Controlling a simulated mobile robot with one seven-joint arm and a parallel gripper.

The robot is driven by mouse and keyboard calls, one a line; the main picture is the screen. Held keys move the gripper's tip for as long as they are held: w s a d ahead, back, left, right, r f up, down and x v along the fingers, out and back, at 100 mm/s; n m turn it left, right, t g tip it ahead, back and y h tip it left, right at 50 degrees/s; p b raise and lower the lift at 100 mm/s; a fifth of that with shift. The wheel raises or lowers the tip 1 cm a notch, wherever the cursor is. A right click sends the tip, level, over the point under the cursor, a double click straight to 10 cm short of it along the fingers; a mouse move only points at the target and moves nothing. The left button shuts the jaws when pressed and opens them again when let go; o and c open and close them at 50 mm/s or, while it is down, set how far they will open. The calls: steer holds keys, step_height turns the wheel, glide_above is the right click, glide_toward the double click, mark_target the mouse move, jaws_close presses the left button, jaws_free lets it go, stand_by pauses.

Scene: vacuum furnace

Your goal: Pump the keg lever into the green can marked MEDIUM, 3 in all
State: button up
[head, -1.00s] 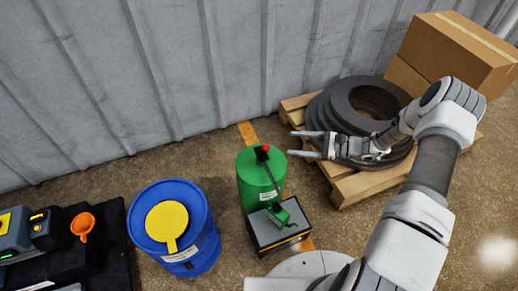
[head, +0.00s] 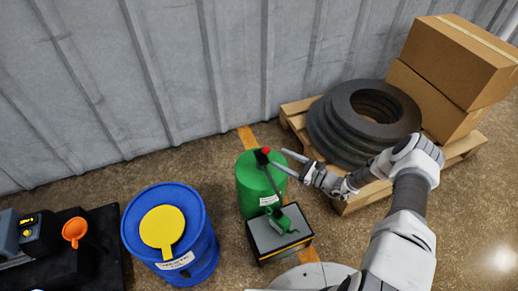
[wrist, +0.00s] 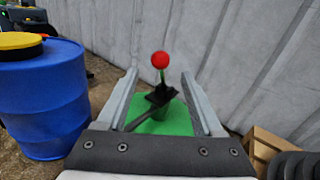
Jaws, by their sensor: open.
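The green keg (head: 250,182) stands on the floor with a white label too small to read. Its dark lever has a red knob (head: 266,150); in the wrist view the knob (wrist: 160,60) appears between the fingertips, a little beyond them. A small green can (head: 283,220) with a spout sits on a grey-topped box in front of the keg; its marking cannot be read. My gripper (head: 279,160) is open and empty, just right of the knob, its fingers pointing left at the lever. Whether a finger touches the lever is unclear.
A blue drum (head: 195,262) with a yellow lid stands left of the keg. A pallet with dark rings (head: 350,125) and cardboard boxes (head: 460,60) is at the right. A corrugated wall (head: 165,70) closes the back. Dark equipment with an orange funnel (head: 75,230) is at left.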

mark_target(264, 151)
steer(key=b+x, duration=0.2)
steer(key=x, duration=0.8)
steer(key=shift+w+a, duration=0.25)
steer(key=shift+a, duration=0.05)
jaws_close()
stand_by(0.9)
